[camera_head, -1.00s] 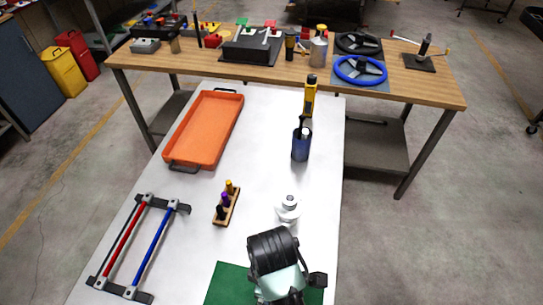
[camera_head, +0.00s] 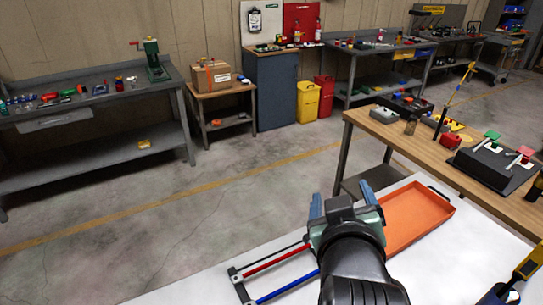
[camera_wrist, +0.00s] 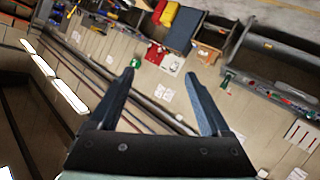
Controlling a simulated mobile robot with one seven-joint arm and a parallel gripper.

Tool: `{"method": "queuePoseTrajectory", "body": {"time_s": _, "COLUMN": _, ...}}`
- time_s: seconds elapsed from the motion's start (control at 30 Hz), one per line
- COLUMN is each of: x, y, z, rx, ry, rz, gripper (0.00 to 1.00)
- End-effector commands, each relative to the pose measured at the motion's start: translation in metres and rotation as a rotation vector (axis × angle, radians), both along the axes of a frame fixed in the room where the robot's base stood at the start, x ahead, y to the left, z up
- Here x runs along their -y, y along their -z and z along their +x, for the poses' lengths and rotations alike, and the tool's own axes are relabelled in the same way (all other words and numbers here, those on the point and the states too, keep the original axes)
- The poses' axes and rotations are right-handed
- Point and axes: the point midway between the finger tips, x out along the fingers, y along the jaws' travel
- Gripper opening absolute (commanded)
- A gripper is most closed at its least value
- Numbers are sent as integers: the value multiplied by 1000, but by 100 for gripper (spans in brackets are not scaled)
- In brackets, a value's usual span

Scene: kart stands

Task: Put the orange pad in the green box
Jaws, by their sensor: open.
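I cannot make out an orange pad or a green box for certain in either view. My gripper (camera_head: 342,197) is raised over the white table, in front of an orange tray (camera_head: 413,214). Its two blue fingers are apart with nothing between them. In the wrist view my gripper (camera_wrist: 159,76) is also open and empty, with the wall and distant benches behind it. My arm hides part of the tray and table.
Red and blue bars (camera_head: 276,261) on a rack lie left of my arm. A wooden bench (camera_head: 400,140) with several small items stands behind the tray. Yellow (camera_head: 307,101) and red (camera_head: 325,95) bins stand farther back. Grey benches line the wall. The floor at left is clear.

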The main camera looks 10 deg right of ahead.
Motion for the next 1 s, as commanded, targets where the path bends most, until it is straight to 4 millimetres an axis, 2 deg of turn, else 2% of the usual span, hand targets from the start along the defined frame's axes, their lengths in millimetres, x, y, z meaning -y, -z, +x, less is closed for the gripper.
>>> {"method": "queuePoseTrajectory", "body": {"time_s": 0.03, "x": -19, "y": -51, "z": 8, "rx": 158, "ry": -25, "rz": 7, "gripper": 81}}
{"method": "queuePoseTrajectory", "body": {"time_s": 0.07, "x": -30, "y": -80, "z": 10, "rx": 251, "ry": -41, "rz": 17, "gripper": 81}}
{"method": "queuePoseTrajectory", "body": {"time_s": 0.1, "x": -45, "y": -118, "z": 8, "rx": 375, "ry": -64, "rz": 36, "gripper": 81}}
{"method": "queuePoseTrajectory", "body": {"time_s": 0.13, "x": -57, "y": -145, "z": 5, "rx": 465, "ry": -85, "rz": 52, "gripper": 81}}
{"method": "queuePoseTrajectory", "body": {"time_s": 0.2, "x": -82, "y": -204, "z": -11, "rx": 662, "ry": -140, "rz": 95, "gripper": 81}}
{"method": "queuePoseTrajectory", "body": {"time_s": 0.3, "x": -112, "y": -270, "z": -43, "rx": 897, "ry": -222, "rz": 160, "gripper": 81}}
{"method": "queuePoseTrajectory", "body": {"time_s": 0.4, "x": -132, "y": -312, "z": -74, "rx": 1061, "ry": -292, "rz": 214, "gripper": 81}}
{"method": "queuePoseTrajectory", "body": {"time_s": 0.5, "x": -142, "y": -334, "z": -94, "rx": 1153, "ry": -334, "rz": 247, "gripper": 81}}
{"method": "queuePoseTrajectory", "body": {"time_s": 0.6, "x": -145, "y": -342, "z": -102, "rx": 1188, "ry": -351, "rz": 259, "gripper": 81}}
{"method": "queuePoseTrajectory", "body": {"time_s": 0.83, "x": -145, "y": -341, "z": -102, "rx": 1188, "ry": -351, "rz": 259, "gripper": 81}}
{"method": "queuePoseTrajectory", "body": {"time_s": 1.0, "x": -145, "y": -328, "z": -101, "rx": 1186, "ry": -351, "rz": 260, "gripper": 81}}
